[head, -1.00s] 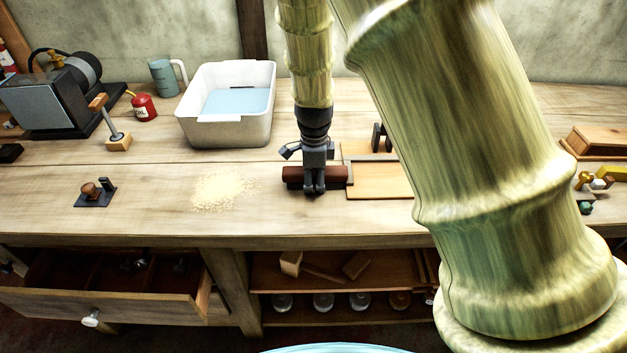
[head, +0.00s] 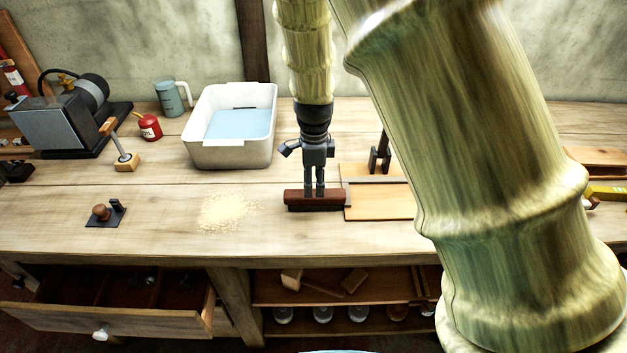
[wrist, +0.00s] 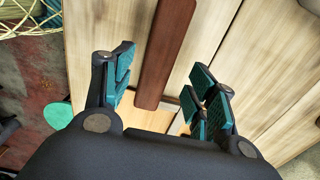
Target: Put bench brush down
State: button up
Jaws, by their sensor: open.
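The bench brush (head: 329,201), a dark reddish-brown wooden bar with dark bristles below, rests on the workbench top (head: 160,215) next to a light wooden board. My gripper (head: 314,193) is above the brush, with its fingers pointing down. In the wrist view my gripper (wrist: 160,92) is spread open, and the brush (wrist: 164,55) runs between the two fingers with gaps on both sides.
A pile of sawdust (head: 228,211) lies left of the brush. A white tub (head: 232,154) with blue liquid stands behind. The light board (head: 378,203) borders the brush on the right. An open drawer (head: 110,318) juts out below the bench. A small plane-like tool (head: 104,214) sits farther left.

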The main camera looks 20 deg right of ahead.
aim_at(314, 192)
jog(key=shift+r+p, duration=1.5)
jog(key=shift+r, duration=0.7)
